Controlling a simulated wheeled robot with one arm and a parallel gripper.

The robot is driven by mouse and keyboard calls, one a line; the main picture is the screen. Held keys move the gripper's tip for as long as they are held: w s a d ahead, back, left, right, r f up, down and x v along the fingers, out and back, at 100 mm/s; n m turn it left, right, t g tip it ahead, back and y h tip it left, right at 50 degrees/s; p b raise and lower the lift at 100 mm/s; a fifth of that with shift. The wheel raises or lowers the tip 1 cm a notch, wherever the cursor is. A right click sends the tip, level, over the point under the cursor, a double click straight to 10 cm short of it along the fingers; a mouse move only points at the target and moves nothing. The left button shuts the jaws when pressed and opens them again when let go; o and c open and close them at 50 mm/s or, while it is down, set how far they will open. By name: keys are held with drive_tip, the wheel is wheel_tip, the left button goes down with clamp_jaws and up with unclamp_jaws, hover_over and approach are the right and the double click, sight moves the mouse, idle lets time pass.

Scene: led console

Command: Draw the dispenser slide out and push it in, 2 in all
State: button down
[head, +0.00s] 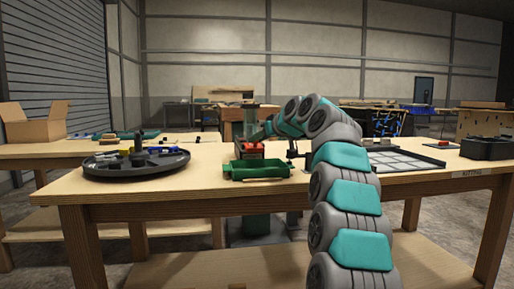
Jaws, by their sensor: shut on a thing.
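My arm reaches in from the right, and my gripper (259,136) is at the dispenser's right side. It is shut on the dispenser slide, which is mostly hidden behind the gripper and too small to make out. How far the slide is drawn out cannot be told.
A round dark tray (113,170) with loose parts is at left. A flat grey panel (392,164) and a black bin (487,148) are at right. Bare tabletop lies between.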

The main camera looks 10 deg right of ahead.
drive_tip(key=shift+s+f+b, duration=0.1)
drive_tip(key=shift+s+b, duration=1.4)
drive_tip(key=shift+s, duration=1.05)
drive_tip(key=c, duration=0.7)
unclamp_jaws()
drive_tip(key=shift+s, duration=0.1)
drive_tip(key=shift+o, duration=0.2)
drive_tip(key=v, duration=0.7)
drive_tip(key=shift+s+d, duration=0.2)
drive_tip(key=shift+s, duration=0.1)
